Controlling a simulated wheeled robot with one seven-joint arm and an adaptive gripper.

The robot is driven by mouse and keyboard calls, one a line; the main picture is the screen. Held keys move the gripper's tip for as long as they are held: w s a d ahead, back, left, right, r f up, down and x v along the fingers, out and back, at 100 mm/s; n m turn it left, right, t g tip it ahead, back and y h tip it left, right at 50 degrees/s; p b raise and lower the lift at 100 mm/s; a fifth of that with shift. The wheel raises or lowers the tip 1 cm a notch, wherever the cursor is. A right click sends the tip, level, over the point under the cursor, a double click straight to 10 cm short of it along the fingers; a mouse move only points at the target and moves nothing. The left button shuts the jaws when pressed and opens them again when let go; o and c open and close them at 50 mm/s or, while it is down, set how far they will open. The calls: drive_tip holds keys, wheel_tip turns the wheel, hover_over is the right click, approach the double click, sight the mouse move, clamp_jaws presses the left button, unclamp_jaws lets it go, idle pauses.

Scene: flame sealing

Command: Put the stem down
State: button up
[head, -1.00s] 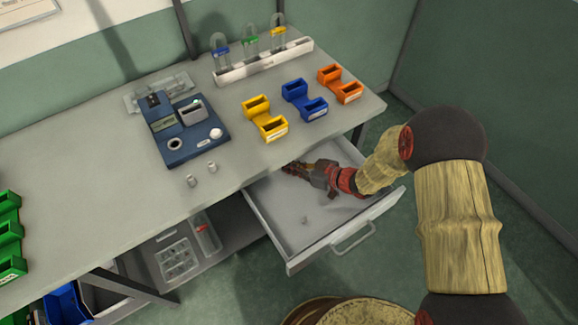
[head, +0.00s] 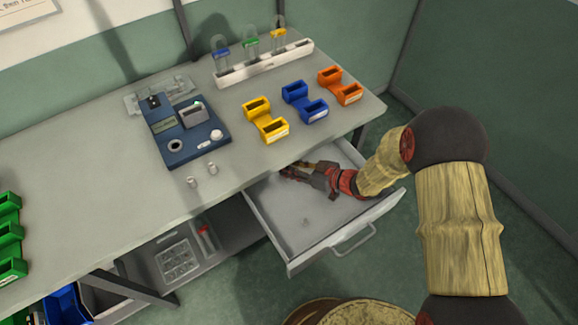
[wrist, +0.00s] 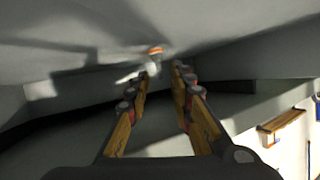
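My gripper (head: 292,172) reaches into the open drawer (head: 283,210), low at its back left under the table edge. In the wrist view its two fingers (wrist: 163,70) stand apart, with a gap between the tips. I see nothing clearly clamped between them. A small white piece with an orange-red end (wrist: 154,51) shows just beyond the tips, blurred; I cannot tell whether it is the stem. A tiny grey piece (head: 305,222) lies on the drawer floor, apart from the gripper. I cannot identify the stem with certainty.
The table (head: 90,185) carries a blue device (head: 185,140), yellow (head: 265,122), blue (head: 304,103) and orange (head: 340,86) holders, and a white rack (head: 262,65). Two small cylinders stand near the front edge. Below is a tray (head: 180,260). The drawer's front floor is mostly clear.

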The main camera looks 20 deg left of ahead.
drive_tip(key=p+v, duration=0.2)
drive_tip(key=v, duration=0.4)
drive_tip(key=shift+d+r, duration=0.15)
drive_tip(key=shift+r, duration=0.05)
drive_tip(key=shift+s+d, duration=0.15)
drive_tip(key=shift+d, duration=0.25)
